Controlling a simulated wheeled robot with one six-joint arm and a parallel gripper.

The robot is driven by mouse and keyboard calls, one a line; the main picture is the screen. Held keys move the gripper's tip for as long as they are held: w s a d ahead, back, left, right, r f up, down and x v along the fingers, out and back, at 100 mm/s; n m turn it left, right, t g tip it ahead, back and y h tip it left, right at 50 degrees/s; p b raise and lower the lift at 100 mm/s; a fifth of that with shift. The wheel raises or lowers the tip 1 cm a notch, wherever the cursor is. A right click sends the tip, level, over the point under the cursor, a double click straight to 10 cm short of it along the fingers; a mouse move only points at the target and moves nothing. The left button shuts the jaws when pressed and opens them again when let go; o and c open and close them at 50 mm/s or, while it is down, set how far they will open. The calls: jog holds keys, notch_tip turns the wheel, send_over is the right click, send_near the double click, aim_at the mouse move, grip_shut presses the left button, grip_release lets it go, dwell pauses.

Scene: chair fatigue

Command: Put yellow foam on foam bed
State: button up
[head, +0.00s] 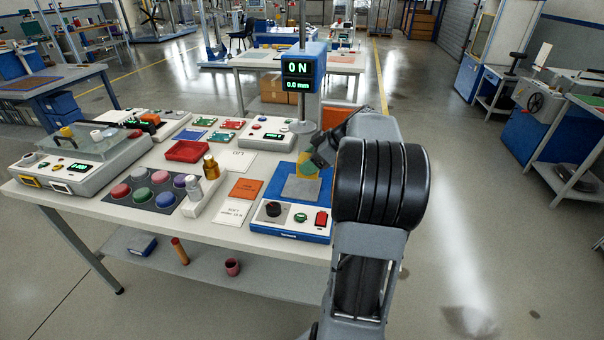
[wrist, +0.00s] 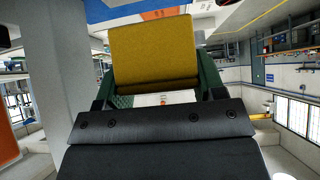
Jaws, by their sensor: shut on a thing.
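My gripper (head: 317,160) is shut on the yellow foam (head: 307,156). In the wrist view the yellow foam (wrist: 152,45) is a thick block between the green fingers of my gripper (wrist: 155,88). In the head view the foam is small and partly hidden by my gripper and wrist. It shows at the back of a grey flat pad (head: 298,188) on a blue-based tester, which looks like the foam bed. I cannot tell whether the foam touches the pad or is held above it.
A post with an "ON 0.0 mm" display (head: 298,84) rises behind the pad. A white tray with bottles (head: 205,190), orange card (head: 245,188), red tray (head: 188,151) and coloured discs (head: 152,190) stand to the left. My arm hides the table's right end.

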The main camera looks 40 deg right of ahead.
jog(key=shift+w+a+f, duration=0.2)
jog(key=shift+w+f, duration=1.2)
jog(key=shift+f, duration=0.3)
jog(key=shift+w+f, duration=0.15)
jog(key=shift+f, duration=1.5)
jog(key=shift+f, duration=0.2)
jog(key=o, duration=1)
jog(key=shift+r, duration=0.1)
jog(key=shift+r, duration=0.15)
jog(key=v, duration=1.2)
